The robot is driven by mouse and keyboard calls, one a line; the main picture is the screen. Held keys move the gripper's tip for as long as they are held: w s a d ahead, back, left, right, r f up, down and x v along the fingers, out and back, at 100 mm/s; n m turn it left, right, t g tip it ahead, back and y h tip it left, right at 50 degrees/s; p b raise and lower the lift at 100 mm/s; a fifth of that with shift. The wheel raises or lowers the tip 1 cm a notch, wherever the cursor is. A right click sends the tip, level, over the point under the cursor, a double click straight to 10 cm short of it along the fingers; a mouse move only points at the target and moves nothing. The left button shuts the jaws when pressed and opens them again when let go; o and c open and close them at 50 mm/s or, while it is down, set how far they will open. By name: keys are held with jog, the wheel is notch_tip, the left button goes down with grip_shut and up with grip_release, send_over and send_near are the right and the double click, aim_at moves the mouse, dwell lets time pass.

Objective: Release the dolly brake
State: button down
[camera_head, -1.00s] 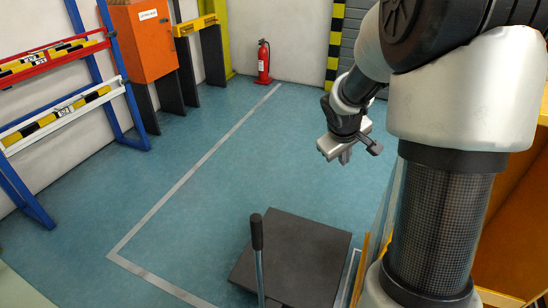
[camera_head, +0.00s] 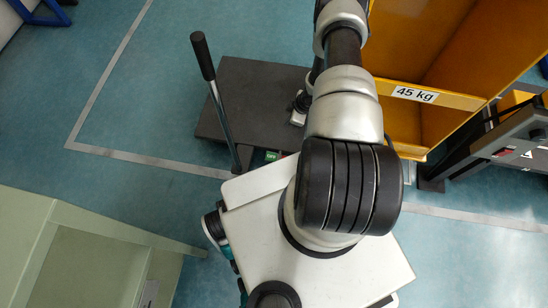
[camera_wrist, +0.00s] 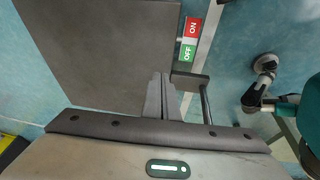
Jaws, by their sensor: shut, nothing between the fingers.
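The dolly (camera_head: 250,88) is a flat dark grey deck in front of me. Its brake lever is a grey rod (camera_head: 222,115) with a black grip (camera_head: 203,56). It rises from the deck's near edge, leaning away to the left. A green OFF label (camera_head: 271,156) lies right of its foot. The wrist view shows the green OFF label (camera_wrist: 187,52), the red ON label (camera_wrist: 193,27) and the rod (camera_wrist: 207,104), partly hidden by the hand. My gripper (camera_wrist: 161,84) is shut and empty above the deck's edge. In the head view it (camera_head: 298,108) shows right of the lever, apart from it.
An orange-yellow bin (camera_head: 440,98) marked 45 kg stands close right of my arm. A dark rack (camera_head: 490,140) is farther right. A pale green cabinet (camera_head: 70,240) is at the lower left. The blue floor (camera_head: 150,100) left of the dolly is clear.

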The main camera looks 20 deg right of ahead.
aim_at(270, 159)
jog(key=s+a+f+y, duration=0.1)
jog(key=s+a+f, duration=0.3)
jog(key=f, duration=0.3)
jog(key=shift+s+a+f+n+g+b, duration=0.15)
jog(key=shift+s+f+n+g+b, duration=0.25)
jog(key=shift+s, duration=0.5)
jog(key=b+x, duration=0.6)
jog(key=x, duration=0.8)
jog(key=shift+a, duration=0.1)
